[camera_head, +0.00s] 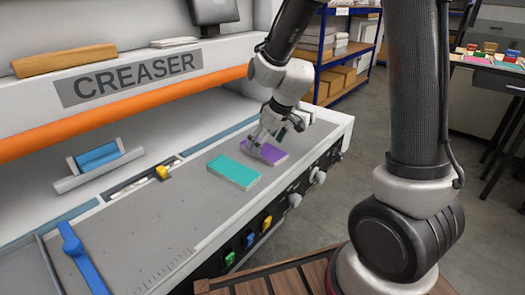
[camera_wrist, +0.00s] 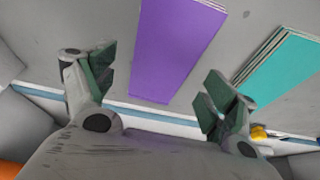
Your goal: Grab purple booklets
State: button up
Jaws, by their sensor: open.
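The purple booklets (camera_head: 268,152) lie as a flat stack on the grey bed of the creaser, partly hidden by my gripper in the head view. In the wrist view the purple stack (camera_wrist: 174,45) shows between and beyond my fingers. My gripper (camera_head: 265,134) is over the far end of the stack. In the wrist view my gripper (camera_wrist: 158,85) has its two green-padded fingers spread wide with nothing between the pads. I cannot tell the exact height of the fingertips above the bed.
A teal booklet stack (camera_head: 234,171) lies just left of the purple one, and also shows in the wrist view (camera_wrist: 285,75). The creaser's orange bar (camera_head: 110,118) runs behind the bed.

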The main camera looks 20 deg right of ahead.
jog(key=shift+x, duration=0.95)
jog(key=c, duration=1.2)
jog(key=shift+o, duration=0.2)
jog(key=shift+r, duration=0.1)
